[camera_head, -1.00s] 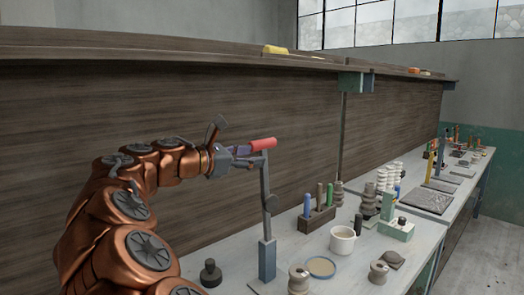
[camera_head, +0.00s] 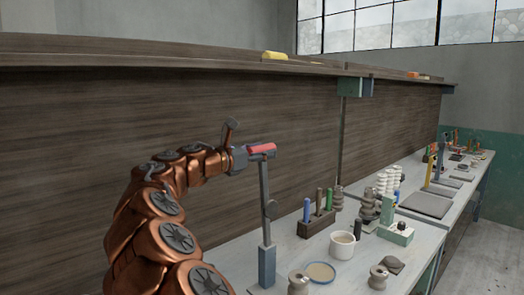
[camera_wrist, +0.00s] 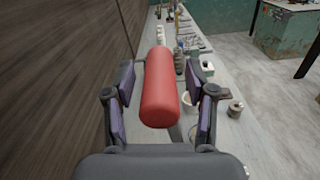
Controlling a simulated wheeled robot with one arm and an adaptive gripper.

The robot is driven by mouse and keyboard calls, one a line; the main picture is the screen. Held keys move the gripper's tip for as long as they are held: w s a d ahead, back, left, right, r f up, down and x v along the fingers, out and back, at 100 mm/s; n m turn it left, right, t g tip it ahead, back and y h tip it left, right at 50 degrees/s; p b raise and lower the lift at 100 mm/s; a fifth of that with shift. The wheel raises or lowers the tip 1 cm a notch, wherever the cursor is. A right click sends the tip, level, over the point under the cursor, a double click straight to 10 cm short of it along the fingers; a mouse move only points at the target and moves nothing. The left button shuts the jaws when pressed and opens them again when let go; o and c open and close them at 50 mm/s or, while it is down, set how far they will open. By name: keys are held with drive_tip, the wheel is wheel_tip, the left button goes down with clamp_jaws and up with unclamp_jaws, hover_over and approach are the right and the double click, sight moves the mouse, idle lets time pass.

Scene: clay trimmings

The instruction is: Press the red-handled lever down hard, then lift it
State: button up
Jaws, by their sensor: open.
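The lever has a red cylindrical handle (camera_head: 262,148) on top of an upright grey bar (camera_head: 264,190), which rises from a blue-grey base (camera_head: 267,265) on the bench. The handle is raised well above the bench. My gripper (camera_head: 250,154) is at the handle, reaching in from the left. In the wrist view the red handle (camera_wrist: 160,88) lies lengthwise between the two open fingers of my gripper (camera_wrist: 160,82). A gap shows between the handle and each finger. The lower part of the lever is mostly hidden in the wrist view.
A dark wood panel wall (camera_head: 120,120) runs behind, with a ledge above. On the bench (camera_head: 330,285) right of the lever stand a white mug (camera_head: 342,246), a blue-rimmed dish (camera_head: 320,272), spools (camera_head: 378,276) and a tool block (camera_head: 316,225). The air around the handle is clear.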

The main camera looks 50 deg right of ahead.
drive_tip(key=shift+d, duration=0.15)
clamp_jaws()
idle(0.4)
